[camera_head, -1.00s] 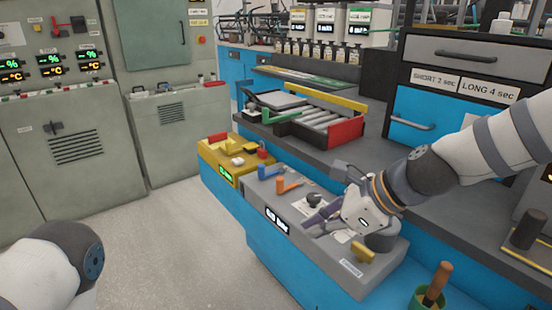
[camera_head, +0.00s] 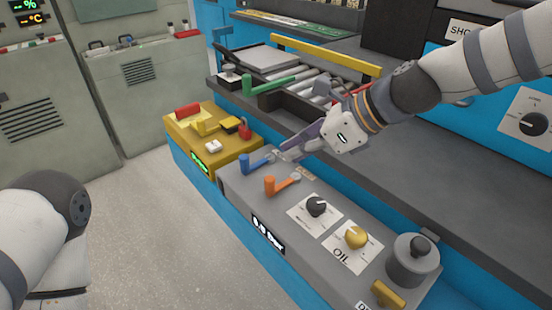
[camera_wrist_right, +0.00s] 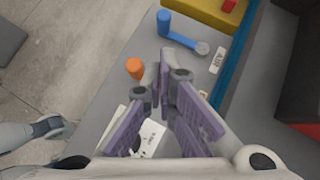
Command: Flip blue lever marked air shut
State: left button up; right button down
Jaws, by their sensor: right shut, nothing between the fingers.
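The blue lever (camera_head: 247,163) is on the grey console (camera_head: 325,262), beside the orange lever (camera_head: 270,186). In the right wrist view the blue lever (camera_wrist_right: 182,40) has an upright knob and an arm reaching to a round pivot. A label reading AIR (camera_wrist_right: 217,60) lies next to that pivot. My right gripper (camera_head: 282,155) is shut and empty, just beside the blue lever in the head view. In the right wrist view its purple fingers (camera_wrist_right: 167,62) show between the blue and orange levers (camera_wrist_right: 134,68), apart from the blue knob. My left gripper is out of view.
A black knob (camera_head: 317,206), a yellow knob (camera_head: 356,237) marked OIL and a grey cylinder (camera_head: 412,262) stand on the console. A yellow box (camera_head: 225,158) with a red part adjoins it. Behind is a roller tray with a green handle (camera_head: 268,83).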

jog(key=b+x, duration=0.1)
jog(key=x, duration=0.8)
jog(key=shift+d+f+b, duration=0.1)
jog(key=shift+b, duration=0.2)
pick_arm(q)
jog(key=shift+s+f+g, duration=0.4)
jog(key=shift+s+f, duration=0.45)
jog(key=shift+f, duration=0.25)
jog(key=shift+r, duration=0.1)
